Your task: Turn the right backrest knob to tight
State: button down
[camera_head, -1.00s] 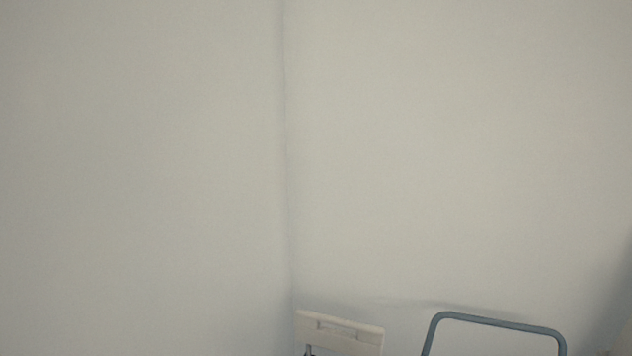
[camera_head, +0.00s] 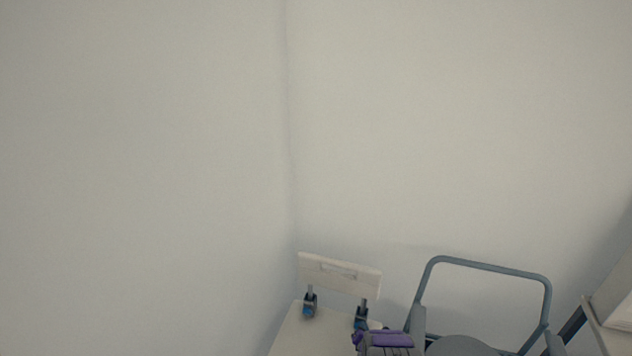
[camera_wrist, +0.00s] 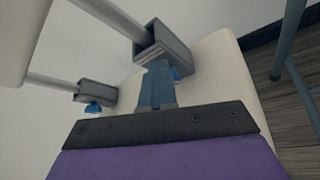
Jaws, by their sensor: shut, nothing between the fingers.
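The white backrest (camera_head: 340,273) stands at the back of a white seat (camera_head: 292,328); it also shows at the upper left of the wrist view (camera_wrist: 18,45). Two metal rods run from it into grey brackets. The right bracket (camera_wrist: 162,43) has a blue right knob (camera_wrist: 176,73) under it, partly hidden behind my fingers. The left blue knob (camera_wrist: 93,107) hangs under the left bracket (camera_wrist: 97,91). My gripper (camera_wrist: 156,68) is shut and empty, its blue fingertips just in front of the right bracket and knob. I cannot tell if they touch. My purple wrist (camera_head: 388,340) shows in the head view.
A grey-blue tubular frame (camera_head: 490,266) stands to the right of the seat. A pale box (camera_head: 615,300) is at the far right edge. Plain white walls meet in a corner behind. Dark wooden floor (camera_wrist: 290,110) shows at the right of the wrist view.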

jog(key=shift+w+d+r+h, duration=0.1)
jog(key=shift+d+r+h, duration=0.05)
jog(key=shift+d, duration=0.25)
jog(key=shift+w+d+r+h, duration=0.1)
jog(key=shift+d+h, duration=0.05)
jog(key=shift+d, duration=0.25)
jog(key=shift+d+f, duration=0.25)
jog(key=shift+f, duration=0.35)
jog(key=shift+d, duration=0.1)
jog(key=shift+s+a+f, duration=0.1)
jog(key=shift+s+a, duration=0.1)
jog(key=shift+a, duration=0.45)
jog(key=shift+d, duration=0.1)
jog(key=shift+s+d+r, duration=0.15)
jog(key=shift+d+r, duration=0.15)
jog(key=shift+d, duration=0.05)
jog(key=shift+s+a+p, duration=0.3)
jog(key=shift+s+a, duration=0.05)
jog(key=shift+s, duration=0.15)
jog(key=shift+s+a+p, duration=0.2)
jog(key=shift+s, duration=0.55)
jog(key=shift+s+a+p, duration=0.15)
jog(key=shift+s+a, duration=0.1)
jog(key=shift+s, duration=0.55)
jog(key=shift+s+a+p, duration=0.2)
jog(key=shift+s, duration=0.55)
